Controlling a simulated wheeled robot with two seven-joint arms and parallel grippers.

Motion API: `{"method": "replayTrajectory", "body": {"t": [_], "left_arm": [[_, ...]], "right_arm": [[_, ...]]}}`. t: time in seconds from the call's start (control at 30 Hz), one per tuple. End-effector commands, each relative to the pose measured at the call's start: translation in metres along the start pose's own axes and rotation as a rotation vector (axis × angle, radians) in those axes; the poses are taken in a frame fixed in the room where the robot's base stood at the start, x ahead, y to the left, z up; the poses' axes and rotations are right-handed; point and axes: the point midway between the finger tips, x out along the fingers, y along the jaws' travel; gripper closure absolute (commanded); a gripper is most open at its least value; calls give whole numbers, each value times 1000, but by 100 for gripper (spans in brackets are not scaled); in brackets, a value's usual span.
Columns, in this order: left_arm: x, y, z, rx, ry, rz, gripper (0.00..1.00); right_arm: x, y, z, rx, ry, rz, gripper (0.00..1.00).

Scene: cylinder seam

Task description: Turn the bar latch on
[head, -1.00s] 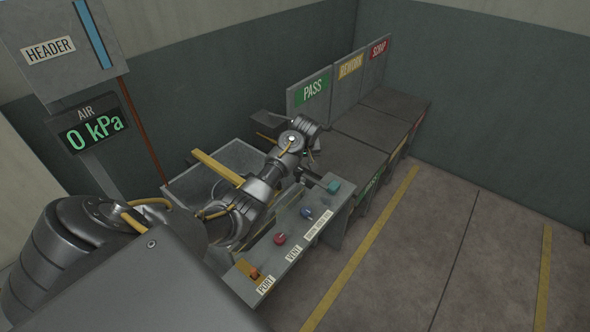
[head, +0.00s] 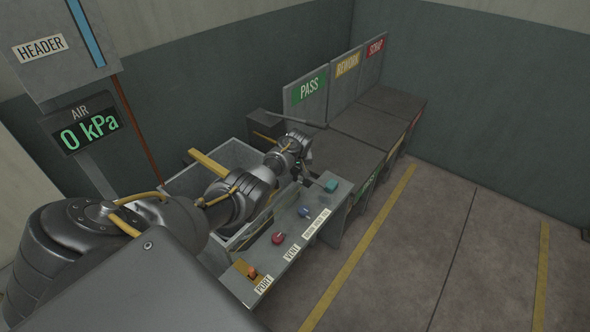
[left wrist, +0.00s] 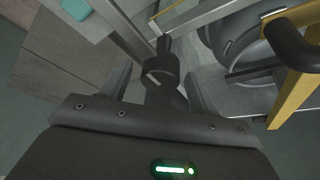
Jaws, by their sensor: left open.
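A dark round fitting with a slotted collar (left wrist: 160,72) sits between my left fingers in the left wrist view; I cannot tell for sure if it is the bar latch. A yellow bar with a black curved handle (left wrist: 295,42) shows at the right of that view. In the head view a yellow bar (head: 213,164) lies across the grey open tank (head: 178,186). My left gripper (left wrist: 160,78) is open, its fingers on either side of the fitting, contact unclear. In the head view my own arm mostly hides the hand. My right gripper is not in view.
A sloped panel (head: 262,262) carries an orange knob (head: 252,272), a red knob (head: 278,238), a blue knob (head: 305,212) and a teal block (head: 332,186). PASS (head: 309,88), REWORK and SCRAP bays stand behind. The AIR display (head: 80,128) reads 0 kPa. The floor at right is clear.

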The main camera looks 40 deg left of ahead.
Motion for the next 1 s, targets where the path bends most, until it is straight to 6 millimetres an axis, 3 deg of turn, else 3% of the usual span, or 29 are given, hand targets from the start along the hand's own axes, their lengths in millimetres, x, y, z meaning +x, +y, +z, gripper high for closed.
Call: {"method": "replayTrajectory", "body": {"t": [0.47,0.8,1.0], "left_arm": [[7,0,0,0,1,0,40],[7,0,0,0,1,0,83],[7,-2,-1,12,1,5,83]], "right_arm": [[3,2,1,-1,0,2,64],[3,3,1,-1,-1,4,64],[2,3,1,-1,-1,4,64]]}}
